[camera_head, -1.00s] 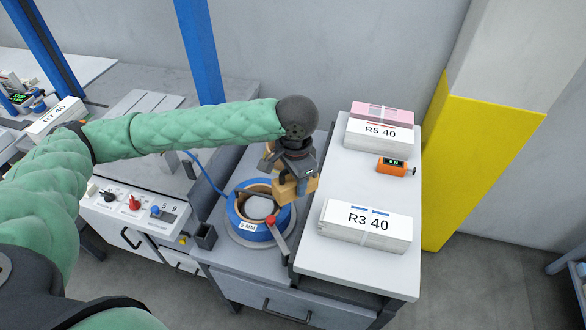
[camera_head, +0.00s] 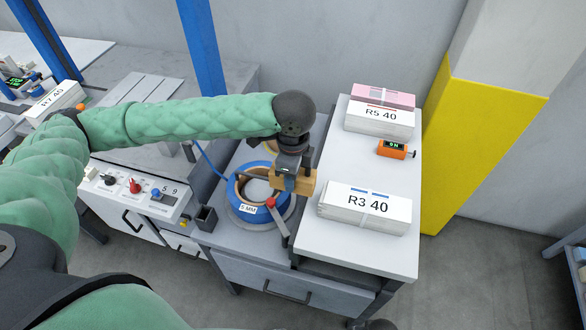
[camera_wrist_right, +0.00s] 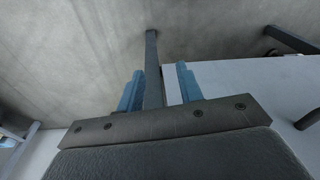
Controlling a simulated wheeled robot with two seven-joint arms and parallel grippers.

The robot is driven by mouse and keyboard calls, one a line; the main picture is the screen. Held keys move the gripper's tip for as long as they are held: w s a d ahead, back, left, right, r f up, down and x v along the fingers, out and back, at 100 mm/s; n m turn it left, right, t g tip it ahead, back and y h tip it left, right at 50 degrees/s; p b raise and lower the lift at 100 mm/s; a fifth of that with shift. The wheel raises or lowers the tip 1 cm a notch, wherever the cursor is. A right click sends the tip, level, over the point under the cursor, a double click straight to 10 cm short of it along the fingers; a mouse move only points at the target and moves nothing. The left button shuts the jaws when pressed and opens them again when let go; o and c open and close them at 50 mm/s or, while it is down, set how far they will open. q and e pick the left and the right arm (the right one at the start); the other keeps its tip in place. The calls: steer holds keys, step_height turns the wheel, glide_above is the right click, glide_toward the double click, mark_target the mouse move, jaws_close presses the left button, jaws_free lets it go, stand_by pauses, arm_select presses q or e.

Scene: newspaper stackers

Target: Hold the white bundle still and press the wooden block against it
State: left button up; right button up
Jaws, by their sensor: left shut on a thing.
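My left gripper (camera_head: 291,181) is shut on the wooden block (camera_head: 306,183) and points down beside the worktop. The block is tan and is held just left of the white bundle (camera_head: 340,207), which is labelled R3 40. A small gap seems to separate them. The bundle lies flat, with a pale strap and blue marks, near the front of the white worktop (camera_head: 341,253). My right gripper (camera_wrist_right: 160,88) shows in the right wrist view with its two blue fingers apart. A dark post shows between them, and I see no grasped thing. The right gripper is not visible in the head view.
A blue ring (camera_head: 257,208) marked 5 MM sits on the lower surface left of the worktop, with a red-tipped lever (camera_head: 277,219). An orange gauge (camera_head: 392,149) and the R5 40 bundle (camera_head: 379,122) are farther back. A yellow pillar (camera_head: 482,140) stands at right.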

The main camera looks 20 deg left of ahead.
arm_select(q)
steer(key=shift+f, duration=2.65)
